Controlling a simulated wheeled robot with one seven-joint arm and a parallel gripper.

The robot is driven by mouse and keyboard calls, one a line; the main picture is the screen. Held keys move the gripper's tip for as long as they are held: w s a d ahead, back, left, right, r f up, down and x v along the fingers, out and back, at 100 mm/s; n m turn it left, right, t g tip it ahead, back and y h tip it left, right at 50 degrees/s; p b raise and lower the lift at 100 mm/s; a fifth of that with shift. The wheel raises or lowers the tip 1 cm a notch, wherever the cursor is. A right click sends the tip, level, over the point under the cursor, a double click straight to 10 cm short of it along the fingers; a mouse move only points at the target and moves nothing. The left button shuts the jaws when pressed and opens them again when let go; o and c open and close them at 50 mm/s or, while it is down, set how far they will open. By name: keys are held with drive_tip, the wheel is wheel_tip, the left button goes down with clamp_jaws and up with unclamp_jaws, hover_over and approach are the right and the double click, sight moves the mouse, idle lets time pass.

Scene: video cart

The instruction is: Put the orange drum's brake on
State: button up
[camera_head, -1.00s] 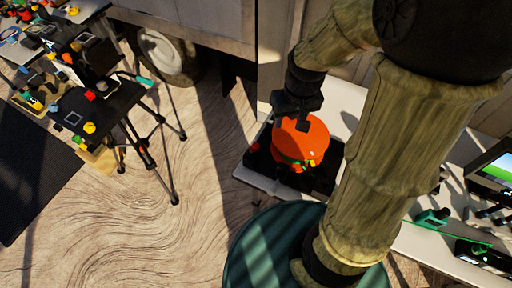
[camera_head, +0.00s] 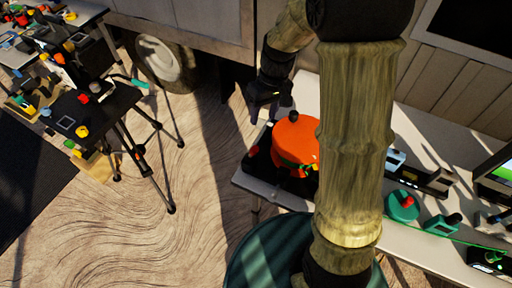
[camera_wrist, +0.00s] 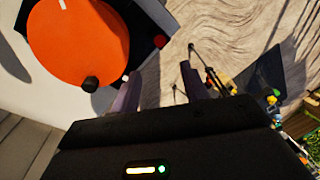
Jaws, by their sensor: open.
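The orange drum (camera_head: 297,138) sits on a black base (camera_head: 262,163) at the left end of the light table. A black knob (camera_head: 292,116) stands at the drum's far rim; it also shows in the wrist view (camera_wrist: 90,84). A small red piece (camera_head: 254,152) is on the base left of the drum; a red piece shows in the wrist view (camera_wrist: 159,41) beside the drum (camera_wrist: 75,45). I cannot tell which part is the brake. My gripper (camera_head: 263,116) is open and empty, beyond and left of the drum; its fingers (camera_wrist: 158,86) point past the drum's edge.
The light table (camera_head: 405,237) carries a teal device with a red knob (camera_head: 403,205) and other gear to the right. A wooden wall stands close behind the table. A tripod stand (camera_head: 130,130) is at the left, with open floor (camera_head: 150,235) between.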

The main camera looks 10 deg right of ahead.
sight(256, 146)
drive_tip(key=a+f, duration=0.1)
drive_tip(key=f, duration=0.9)
drive_tip(key=s+a+f, duration=0.1)
drive_tip(key=f, duration=0.4)
drive_tip(key=shift+a+f+p, duration=0.2)
drive_tip(key=shift+a+p, duration=0.1)
drive_tip(key=shift+p, duration=0.1)
drive_tip(key=c, duration=1)
